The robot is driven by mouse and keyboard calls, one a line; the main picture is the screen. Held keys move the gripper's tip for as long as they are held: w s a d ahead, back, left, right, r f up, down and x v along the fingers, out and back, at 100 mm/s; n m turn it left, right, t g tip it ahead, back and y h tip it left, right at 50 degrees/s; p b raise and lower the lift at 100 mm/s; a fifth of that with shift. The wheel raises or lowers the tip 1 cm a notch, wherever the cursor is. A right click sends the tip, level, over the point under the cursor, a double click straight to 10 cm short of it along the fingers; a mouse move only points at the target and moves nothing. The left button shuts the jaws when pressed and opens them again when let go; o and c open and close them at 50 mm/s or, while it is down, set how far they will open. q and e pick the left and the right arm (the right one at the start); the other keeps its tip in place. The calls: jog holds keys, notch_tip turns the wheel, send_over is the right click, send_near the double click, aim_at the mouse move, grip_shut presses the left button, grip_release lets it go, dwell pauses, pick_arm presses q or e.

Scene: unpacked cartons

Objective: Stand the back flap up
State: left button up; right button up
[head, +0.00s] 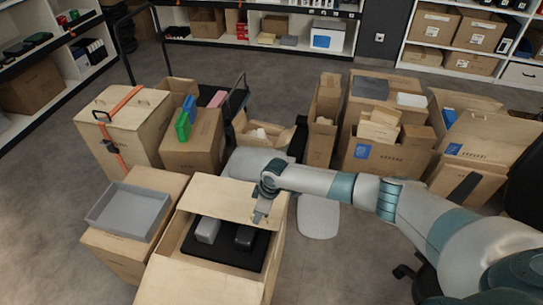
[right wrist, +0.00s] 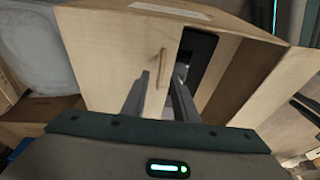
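The open carton (head: 205,283) stands at the bottom centre of the head view. Its pale back flap (head: 222,192) slants at the far side of the opening. Inside is a black tray (head: 222,246) with grey and dark items. My right gripper (head: 259,217) points down over the right part of this flap. In the right wrist view its two fingers (right wrist: 162,88) are apart, with a thin tan strip (right wrist: 163,66) on the flap (right wrist: 112,52) showing between them. I cannot tell whether they touch the flap. My left gripper is out of view.
A grey bin (head: 128,212) sits on a box to the left. Behind stand a strapped carton (head: 130,120), a box with green and blue items (head: 193,153) and more open cartons (head: 385,157). Shelves line the back. Grey floor shows at the far left.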

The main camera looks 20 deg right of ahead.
jog(key=shift+f, duration=0.35)
pick_arm(q)
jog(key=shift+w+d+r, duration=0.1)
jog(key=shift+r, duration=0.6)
jog(key=shift+b, duration=0.3)
pick_arm(e)
jog(key=shift+f, duration=0.15)
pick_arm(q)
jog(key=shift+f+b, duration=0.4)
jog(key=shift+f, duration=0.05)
pick_arm(e)
jog(key=shift+f, duration=0.65)
jog(key=shift+s, duration=0.1)
jog(key=shift+s+f, duration=0.1)
jog(key=shift+f, duration=0.05)
grip_shut()
